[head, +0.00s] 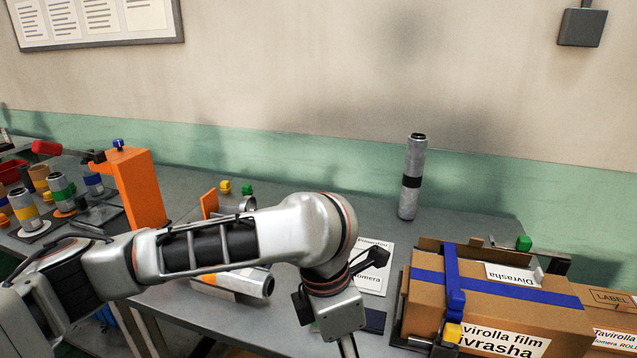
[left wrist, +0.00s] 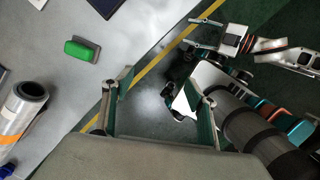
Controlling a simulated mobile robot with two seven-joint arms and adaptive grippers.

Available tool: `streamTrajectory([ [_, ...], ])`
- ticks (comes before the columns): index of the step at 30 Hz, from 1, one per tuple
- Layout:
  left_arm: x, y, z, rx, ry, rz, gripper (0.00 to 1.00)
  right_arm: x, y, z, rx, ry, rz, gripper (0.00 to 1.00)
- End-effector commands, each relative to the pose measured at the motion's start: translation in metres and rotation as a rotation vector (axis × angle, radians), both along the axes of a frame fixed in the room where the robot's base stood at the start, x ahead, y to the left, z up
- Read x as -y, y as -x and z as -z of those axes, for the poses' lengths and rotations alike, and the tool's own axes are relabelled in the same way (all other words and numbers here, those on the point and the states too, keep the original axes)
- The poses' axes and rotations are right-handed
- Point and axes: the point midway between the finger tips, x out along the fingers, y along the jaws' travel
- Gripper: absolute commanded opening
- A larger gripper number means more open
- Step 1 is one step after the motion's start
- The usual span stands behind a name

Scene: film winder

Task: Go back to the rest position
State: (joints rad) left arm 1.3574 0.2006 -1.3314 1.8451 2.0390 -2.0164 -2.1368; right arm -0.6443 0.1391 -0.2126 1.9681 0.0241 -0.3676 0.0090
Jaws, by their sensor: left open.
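My left arm reaches in from the left across the middle of the head view, above the table, with its wrist bent down near the bottom edge. Most of its gripper is cut off there. In the left wrist view my left gripper (left wrist: 158,80) is open and empty, its fingers apart over the table's edge and the dark floor. My right gripper (left wrist: 200,28) shows at the top right of that view, its fingers apart with nothing between them, over the floor. It is not in the head view.
A cardboard box (head: 510,305) with a blue clamp stands right of my wrist. A silver cylinder (head: 409,190) stands behind. An orange stand (head: 136,190) is at left. In the wrist view, a green block (left wrist: 83,50) and silver roll (left wrist: 24,105) lie on the table.

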Motion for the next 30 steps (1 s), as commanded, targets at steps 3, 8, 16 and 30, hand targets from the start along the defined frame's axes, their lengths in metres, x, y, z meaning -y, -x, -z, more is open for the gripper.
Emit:
streamTrajectory([
  [3,0.019,0.009,0.011,-0.027,0.099,-0.136,0.58,0.0,-0.002,-0.002,0.005,0.001,0.001,0.4],
  [8,0.043,0.013,0.021,-0.086,0.265,-0.411,0.58,0.0,0.003,0.002,-0.006,0.001,0.0,0.4],
  [16,0.05,-0.002,0.033,-0.247,0.538,-0.993,0.58,0.001,0.005,0.006,-0.014,0.003,0.0,0.4],
  [30,-0.081,-0.038,0.101,-0.491,0.882,-2.178,0.58,0.0,0.004,0.005,-0.011,0.002,0.0,0.4],
])
